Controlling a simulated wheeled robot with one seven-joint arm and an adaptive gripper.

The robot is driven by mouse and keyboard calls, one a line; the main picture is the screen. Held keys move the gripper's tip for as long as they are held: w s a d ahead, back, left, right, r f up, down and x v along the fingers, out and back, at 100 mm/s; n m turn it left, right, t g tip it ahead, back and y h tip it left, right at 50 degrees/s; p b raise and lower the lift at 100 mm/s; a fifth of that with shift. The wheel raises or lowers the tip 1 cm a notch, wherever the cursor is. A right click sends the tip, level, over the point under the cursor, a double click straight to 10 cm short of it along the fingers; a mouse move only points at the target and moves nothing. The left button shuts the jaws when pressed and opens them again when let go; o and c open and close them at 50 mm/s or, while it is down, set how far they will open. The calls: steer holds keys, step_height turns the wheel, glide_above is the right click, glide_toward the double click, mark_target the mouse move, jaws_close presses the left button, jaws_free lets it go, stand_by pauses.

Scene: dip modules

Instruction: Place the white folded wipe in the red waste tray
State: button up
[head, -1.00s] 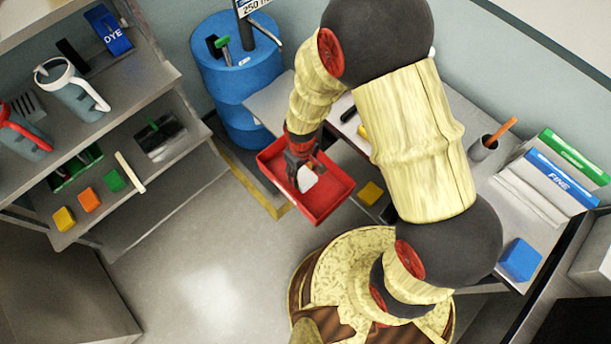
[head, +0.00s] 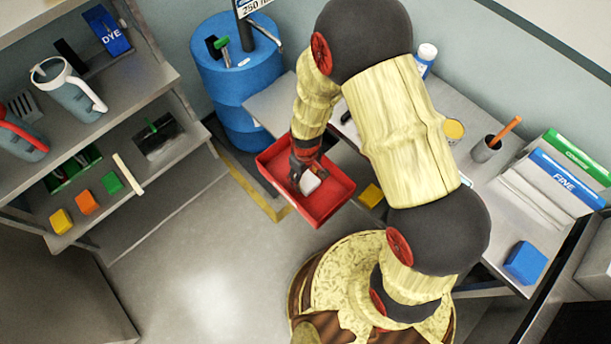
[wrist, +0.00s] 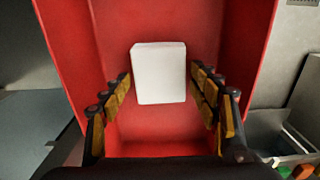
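The white folded wipe (head: 310,183) is inside the red waste tray (head: 330,212) in the head view. In the wrist view the wipe (wrist: 159,73) is a pale block against the red floor of the tray (wrist: 160,128). My gripper (head: 304,179) reaches down into the tray, right beside the wipe. In the wrist view my gripper (wrist: 160,75) has its fingers spread on either side of the wipe, with narrow gaps showing. Whether the wipe rests fully on the tray floor is hard to tell.
A blue drum (head: 236,75) stands behind the tray. A shelf (head: 100,140) with jugs and coloured blocks is at left. The floor between is clear.

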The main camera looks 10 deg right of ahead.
steer(key=shift+o, duration=0.7)
steer(key=shift+r, duration=0.1)
step_height(320, 180, up, 12)
steer(key=p, duration=0.4)
step_height(320, 180, up, 10)
steer(key=m+t, duration=0.1)
steer(key=m, duration=0.1)
glide_above(306, 179)
steer(key=w+d, duration=0.1)
steer(key=d, duration=0.1)
steer(key=s+d+r+m+t, duration=0.1)
steer(key=s+d+r, duration=0.2)
steer(key=r, duration=0.5)
steer(key=s+d+r+m+t, duration=0.2)
steer(key=s+d+r, duration=0.1)
steer(key=s+r, duration=0.3)
steer(key=s+d+r+m+t, duration=0.1)
steer(key=s+d+r, duration=0.2)
steer(key=r, duration=0.7)
steer(key=shift+s+d+m+t, duration=0.3)
steer(key=shift+s+m, duration=0.1)
steer(key=shift+s, duration=0.3)
